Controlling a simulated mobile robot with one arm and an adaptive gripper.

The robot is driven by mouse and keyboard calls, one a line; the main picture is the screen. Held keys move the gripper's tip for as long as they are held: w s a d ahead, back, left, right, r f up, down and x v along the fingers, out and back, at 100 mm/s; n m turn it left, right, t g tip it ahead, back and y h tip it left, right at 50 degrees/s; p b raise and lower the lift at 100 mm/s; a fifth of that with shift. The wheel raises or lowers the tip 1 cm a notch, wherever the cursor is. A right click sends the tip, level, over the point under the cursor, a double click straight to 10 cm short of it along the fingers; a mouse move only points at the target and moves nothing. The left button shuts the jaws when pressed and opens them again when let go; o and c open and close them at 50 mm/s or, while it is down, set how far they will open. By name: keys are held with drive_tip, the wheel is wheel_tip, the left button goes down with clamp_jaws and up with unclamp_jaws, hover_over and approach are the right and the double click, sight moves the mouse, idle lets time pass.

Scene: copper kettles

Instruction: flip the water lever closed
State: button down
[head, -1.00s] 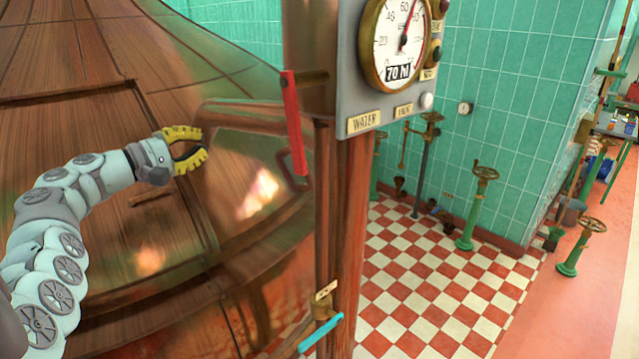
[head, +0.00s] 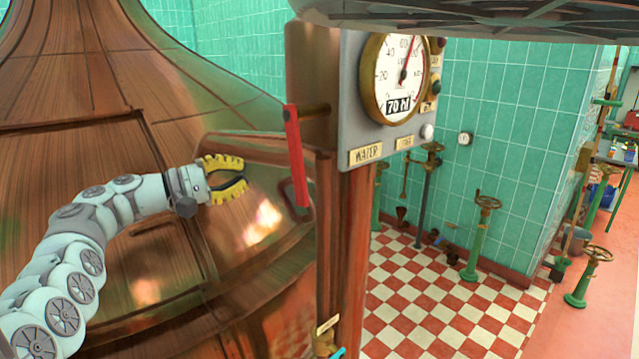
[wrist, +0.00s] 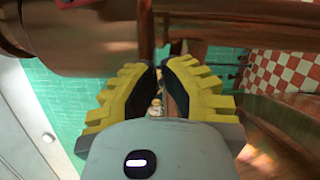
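A red lever (head: 296,155) hangs nearly upright on the short copper pipe at the left of the gauge panel, above and left of the plate marked WATER (head: 367,154). A cyan lever (head: 338,352) is lower down, almost wholly cut off by the bottom edge. I cannot tell from the labels which lever is the water one. My gripper (head: 244,174) has yellow toothed fingers, open and empty, left of the red lever and apart from it in the picture. In the wrist view the fingers (wrist: 161,78) show a narrow gap.
The large copper kettle (head: 80,180) fills the left, with a copper pipe (head: 255,145) running behind my gripper. The gauge panel (head: 352,100) and copper column (head: 355,250) stand right of the lever. Green valve stands (head: 474,240) are on the checkered floor beyond.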

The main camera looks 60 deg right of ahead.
sight(296, 157)
drive_tip(key=s+d+r+p, duration=0.1)
drive_tip(key=s+d+p, duration=0.3)
drive_tip(key=s+p, duration=0.2)
drive_tip(key=shift+s+d+p, duration=0.3)
drive_tip(key=shift+p, duration=0.15)
idle(0.4)
drive_tip(key=shift+s, duration=0.2)
drive_tip(key=shift+s+a+n+p, duration=0.1)
drive_tip(key=shift+s+n+p, duration=0.1)
drive_tip(key=shift+n+p, duration=0.25)
